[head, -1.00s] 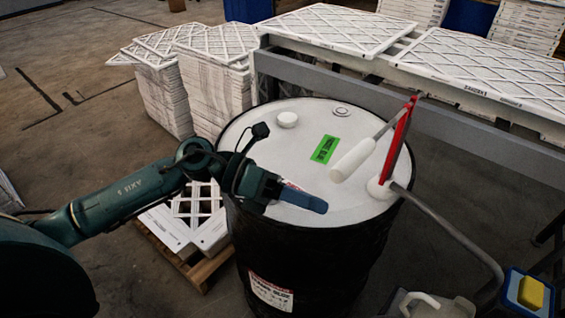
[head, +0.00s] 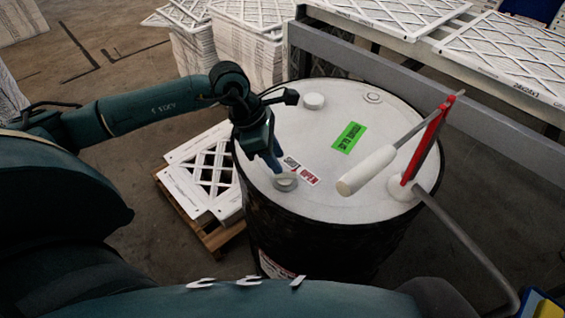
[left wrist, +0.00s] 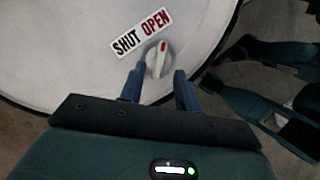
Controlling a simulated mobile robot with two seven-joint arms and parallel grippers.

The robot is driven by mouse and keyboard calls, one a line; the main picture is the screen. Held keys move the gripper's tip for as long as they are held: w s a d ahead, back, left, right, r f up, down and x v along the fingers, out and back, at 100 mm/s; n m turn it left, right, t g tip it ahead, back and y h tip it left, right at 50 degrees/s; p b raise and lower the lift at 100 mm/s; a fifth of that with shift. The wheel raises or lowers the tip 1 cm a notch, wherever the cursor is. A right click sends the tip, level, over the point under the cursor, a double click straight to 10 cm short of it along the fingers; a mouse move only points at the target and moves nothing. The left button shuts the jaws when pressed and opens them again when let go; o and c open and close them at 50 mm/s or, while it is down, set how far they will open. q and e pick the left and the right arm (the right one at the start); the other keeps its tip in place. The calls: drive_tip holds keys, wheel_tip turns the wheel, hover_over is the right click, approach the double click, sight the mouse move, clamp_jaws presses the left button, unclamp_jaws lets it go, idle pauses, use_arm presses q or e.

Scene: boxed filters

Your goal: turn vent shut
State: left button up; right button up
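The vent (head: 285,183) is a small pale round knob on the white drum lid (head: 335,205), near its front left edge. In the left wrist view the vent knob (left wrist: 158,60) has a raised grip with a red mark at the end towards OPEN. A SHUT/OPEN label (left wrist: 142,32) sits beside it. My left gripper (head: 277,170) points down over the vent. In the left wrist view its blue fingers (left wrist: 159,74) are open, one on each side of the knob's near part, with no clear contact. My right gripper is not in view.
A hand pump with a red bracket (head: 428,145) and white handle (head: 366,170) rises from the lid's right side. A white cap (head: 314,101) and green label (head: 349,137) are on the lid. A grey rail (head: 400,85) runs behind; filters on a pallet (head: 215,236) lie left.

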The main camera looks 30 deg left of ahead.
sight(285, 175)
use_arm(q)
drive_tip(key=shift+x, duration=2.1)
drive_tip(key=shift+c, duration=0.3)
clamp_jaws()
